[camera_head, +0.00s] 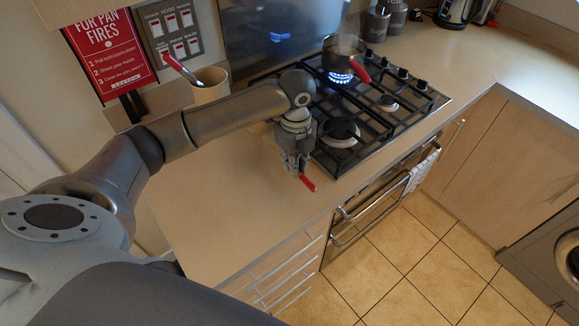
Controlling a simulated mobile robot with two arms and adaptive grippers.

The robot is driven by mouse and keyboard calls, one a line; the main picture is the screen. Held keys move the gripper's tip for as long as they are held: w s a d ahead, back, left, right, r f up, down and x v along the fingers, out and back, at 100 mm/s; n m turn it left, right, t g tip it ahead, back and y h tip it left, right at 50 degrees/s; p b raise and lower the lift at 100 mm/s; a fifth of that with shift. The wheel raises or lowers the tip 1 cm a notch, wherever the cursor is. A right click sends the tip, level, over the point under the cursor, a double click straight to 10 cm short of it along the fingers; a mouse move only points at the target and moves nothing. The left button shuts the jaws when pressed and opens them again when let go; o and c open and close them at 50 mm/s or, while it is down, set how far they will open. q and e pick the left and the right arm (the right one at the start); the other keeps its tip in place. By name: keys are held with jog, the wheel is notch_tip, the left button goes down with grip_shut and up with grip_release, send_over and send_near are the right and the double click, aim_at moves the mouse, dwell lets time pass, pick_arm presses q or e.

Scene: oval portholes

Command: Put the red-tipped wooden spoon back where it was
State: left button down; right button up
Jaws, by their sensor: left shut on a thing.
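My left gripper (294,168) is over the worktop just left of the hob's front corner, pointing down and shut on a thin thing with a red end. This looks like the red-tipped wooden spoon (309,183); only its red tip shows, sticking out to the lower right, and the rest is hidden by the gripper. I cannot tell whether the tip touches the worktop. A cream utensil pot (211,88) stands at the back left against the wall, partly behind my left arm. Another utensil with a red handle (177,67) leans in it. My right gripper is not in view.
The hob (362,139) has a lit blue flame under a pan (343,55) with a red handle at its back. Dark canisters (377,22) and a kettle (457,10) stand beyond. The worktop (222,215) left of the hob is bare. Its front edge drops to the tiled floor.

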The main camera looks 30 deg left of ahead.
aim_at(290, 180)
pick_arm(q)
jog(key=shift+a+f, duration=0.25)
jog(key=shift+f, duration=0.05)
jog(key=shift+a+f, duration=0.2)
jog(key=shift+f, duration=0.05)
jog(key=f+p, duration=0.2)
jog(key=shift+s+a+f, duration=0.1)
jog(key=shift+a+f, duration=0.25)
jog(key=shift+f, duration=0.5)
jog(key=shift+d+f, duration=0.1)
jog(key=shift+f, duration=0.05)
jog(key=c, duration=1.5)
grip_release()
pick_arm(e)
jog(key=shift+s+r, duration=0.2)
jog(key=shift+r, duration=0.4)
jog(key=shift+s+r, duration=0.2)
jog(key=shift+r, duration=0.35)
